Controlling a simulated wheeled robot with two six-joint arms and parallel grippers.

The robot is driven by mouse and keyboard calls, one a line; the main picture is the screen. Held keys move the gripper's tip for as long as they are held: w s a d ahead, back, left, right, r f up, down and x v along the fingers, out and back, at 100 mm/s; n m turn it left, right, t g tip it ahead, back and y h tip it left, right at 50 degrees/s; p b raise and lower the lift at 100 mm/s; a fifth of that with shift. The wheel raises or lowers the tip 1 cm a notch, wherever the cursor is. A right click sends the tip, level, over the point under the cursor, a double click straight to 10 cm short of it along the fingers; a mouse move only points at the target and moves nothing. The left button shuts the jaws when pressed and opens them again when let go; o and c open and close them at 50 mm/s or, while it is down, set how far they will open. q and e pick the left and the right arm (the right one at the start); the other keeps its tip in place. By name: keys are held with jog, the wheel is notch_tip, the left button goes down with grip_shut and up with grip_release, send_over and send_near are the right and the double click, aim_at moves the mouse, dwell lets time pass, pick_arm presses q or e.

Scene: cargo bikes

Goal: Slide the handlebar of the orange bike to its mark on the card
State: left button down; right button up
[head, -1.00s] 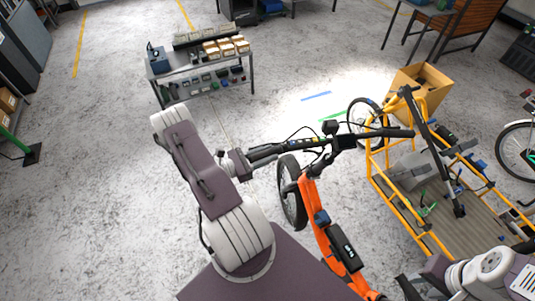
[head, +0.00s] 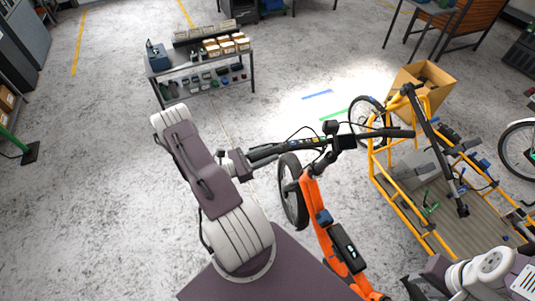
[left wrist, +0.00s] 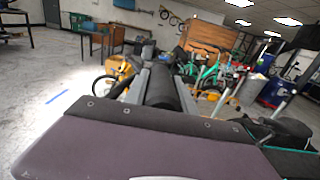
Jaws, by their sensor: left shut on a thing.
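The orange bike (head: 317,215) stands in the lower middle of the head view, its front wheel (head: 291,190) beside the frame. Its black handlebar (head: 309,143) runs across above the wheel, with a display and controls near its middle. My left gripper (head: 252,162) is shut on the handlebar's left grip. In the left wrist view the dark grip (left wrist: 163,88) lies between the two grey fingers. My right gripper (head: 412,289) is low at the right, away from the handlebar, and its jaws are unclear. I cannot make out the card or its mark.
A yellow cargo bike (head: 412,217) with a wooden bed stands close on the right, near a cardboard box (head: 437,83). A workbench (head: 200,66) with small boxes stands behind. Blue (head: 317,95) and green (head: 335,114) strips lie on the floor. The left floor is largely clear.

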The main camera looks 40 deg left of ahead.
pick_arm(q)
jog(key=c, duration=1.3)
grip_release()
jog(key=shift+c, duration=0.2)
jog(key=o, duration=0.3)
jog(key=shift+r, duration=0.1)
jog(key=shift+d, duration=0.1)
jog(key=shift+s+a, duration=0.2)
jog(key=shift+s, duration=0.05)
jog(key=b+v, duration=0.3)
jog(key=v, duration=0.5)
jog(key=shift+s, duration=0.2)
